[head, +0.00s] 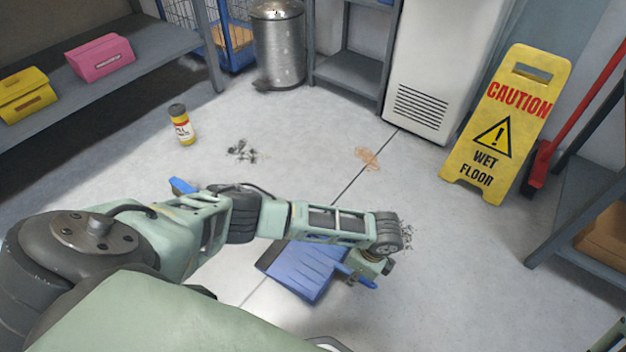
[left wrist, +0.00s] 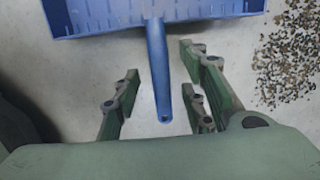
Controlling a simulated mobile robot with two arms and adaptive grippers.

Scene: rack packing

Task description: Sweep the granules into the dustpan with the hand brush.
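The blue dustpan (head: 297,272) lies on the floor below my left forearm, partly covered by it. In the left wrist view its pan (left wrist: 210,12) is at the top and its handle (left wrist: 160,70) points towards me. My left gripper (left wrist: 158,80) is open, with fingers on both sides of the handle and gaps showing; its fingers are hard to make out in the head view. Dark granules (left wrist: 288,55) lie right of the gripper; they also show beside my wrist (head: 408,236). A blue piece (head: 182,186), possibly the hand brush, is mostly hidden behind my arm. My right gripper is out of view.
A dark patch (head: 241,151) and an orange patch (head: 368,158) mark the floor. A wet-floor sign (head: 497,130), shelves (head: 350,72) and a metal bin (head: 279,50) stand around the edges. The middle floor is mostly clear.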

